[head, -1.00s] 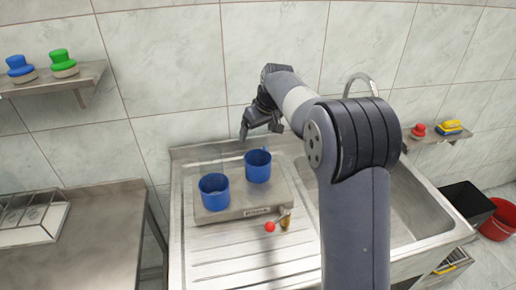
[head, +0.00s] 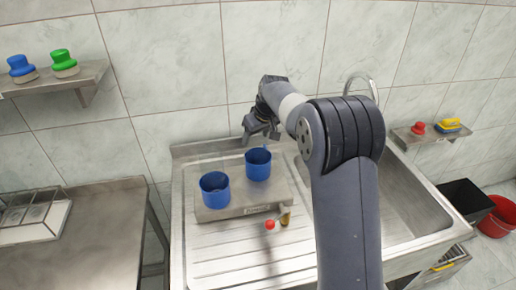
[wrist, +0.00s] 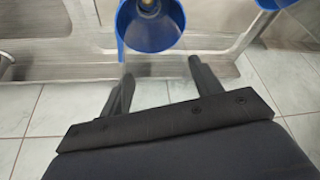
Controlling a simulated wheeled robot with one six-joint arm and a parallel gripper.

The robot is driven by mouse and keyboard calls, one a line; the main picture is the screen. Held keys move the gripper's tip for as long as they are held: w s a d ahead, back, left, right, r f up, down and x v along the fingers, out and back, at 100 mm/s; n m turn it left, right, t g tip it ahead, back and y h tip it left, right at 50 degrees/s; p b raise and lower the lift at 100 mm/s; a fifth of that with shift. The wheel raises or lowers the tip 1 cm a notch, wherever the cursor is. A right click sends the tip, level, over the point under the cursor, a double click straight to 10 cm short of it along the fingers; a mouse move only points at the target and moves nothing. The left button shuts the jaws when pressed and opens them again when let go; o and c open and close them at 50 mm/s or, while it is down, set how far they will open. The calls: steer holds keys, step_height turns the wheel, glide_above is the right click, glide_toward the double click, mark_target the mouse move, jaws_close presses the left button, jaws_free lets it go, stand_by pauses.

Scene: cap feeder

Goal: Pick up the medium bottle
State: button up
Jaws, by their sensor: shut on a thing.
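I see no clear bottle in either view. Two blue cup-shaped vessels stand on a metal block on the sink's drainboard: a front-left one (head: 214,190) and a back-right one (head: 258,165). My gripper (head: 260,126) is above and behind the back-right one in the head view. In the wrist view my gripper (wrist: 158,70) has its two fingers spaced apart, with a blue vessel (wrist: 150,38) just past the fingertips and a small brassy part inside it. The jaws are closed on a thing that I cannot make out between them.
The metal block (head: 242,211) has a lever with a red knob (head: 270,225) at its front. A sink basin (head: 400,206) lies right of my arm. A side table (head: 95,235) stands left. Wall shelves hold blue and green knobs (head: 64,65) and a red item (head: 418,128).

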steer(key=c, duration=0.4)
step_height(320, 180, up, 24)
steer(key=p, duration=0.6)
stand_by(0.4)
